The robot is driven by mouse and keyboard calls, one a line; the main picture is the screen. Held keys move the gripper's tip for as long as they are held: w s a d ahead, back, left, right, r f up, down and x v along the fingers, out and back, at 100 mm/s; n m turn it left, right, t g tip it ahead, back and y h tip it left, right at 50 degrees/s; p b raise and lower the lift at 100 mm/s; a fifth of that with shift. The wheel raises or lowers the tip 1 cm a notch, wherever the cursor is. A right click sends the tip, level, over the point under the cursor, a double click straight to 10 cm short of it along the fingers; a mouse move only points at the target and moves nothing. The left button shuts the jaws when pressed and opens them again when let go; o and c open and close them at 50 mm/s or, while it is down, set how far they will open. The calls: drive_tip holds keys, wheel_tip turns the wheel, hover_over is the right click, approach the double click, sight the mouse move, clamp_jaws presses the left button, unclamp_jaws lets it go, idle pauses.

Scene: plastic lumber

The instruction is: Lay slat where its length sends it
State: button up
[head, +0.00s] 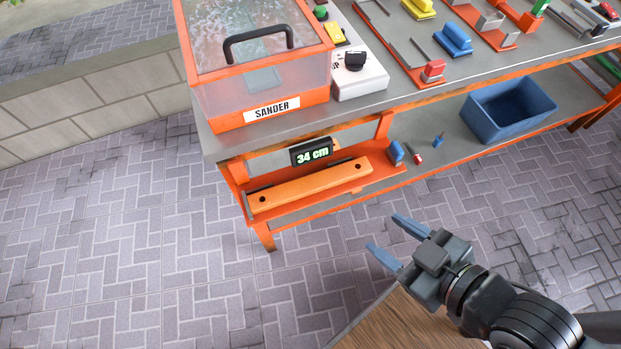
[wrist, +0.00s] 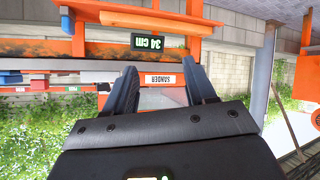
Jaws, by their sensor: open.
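The slat (head: 308,186), an orange-tan bar with a dark hole near each end, lies on an orange ledge (head: 385,174) at the bench's near left end. A black display (head: 311,152) just above it reads "34 cm". My gripper (head: 385,234) is open and empty, to the right of and nearer than the slat, apart from it. The upside-down wrist view shows the slat (wrist: 150,20) at the top, beyond my open fingers (wrist: 161,72), and the display (wrist: 158,41).
A clear-lidded box labelled SANDER (head: 271,110) stands on the bench top's left end. Clamps and coloured blocks (head: 453,39) lie along the top. A blue bin (head: 508,108) sits on the lower shelf. Open paving (head: 120,250) lies left of the bench.

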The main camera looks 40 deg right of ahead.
drive_tip(key=w+f+n+g, duration=0.3)
drive_tip(key=w+f, duration=0.3)
drive_tip(key=w, duration=0.1)
drive_tip(key=n+g+y, duration=0.3)
drive_tip(key=n+g, duration=0.2)
drive_tip(key=n, duration=0.1)
hover_over(311, 182)
drive_tip(key=s, duration=0.4)
drive_tip(key=shift+d+f, duration=0.25)
drive_tip(key=shift+f, duration=0.05)
drive_tip(key=w+r, duration=0.1)
drive_tip(key=d+r+n+g, duration=0.1)
drive_tip(key=w+r+n+g, duration=0.1)
drive_tip(key=shift+w+d, duration=0.3)
drive_tip(key=shift+w, duration=0.05)
drive_tip(key=shift+w+d+r+n+g, duration=0.2)
drive_tip(key=shift+r+n+g, duration=0.15)
drive_tip(key=shift+n, duration=0.25)
drive_tip(key=shift+p+x, duration=0.35)
drive_tip(key=shift+x, duration=3.45)
drive_tip(key=shift+a, duration=0.15)
drive_tip(key=shift+c, duration=0.4)
drive_tip(key=shift+r, duration=0.1)
drive_tip(key=c, duration=0.9)
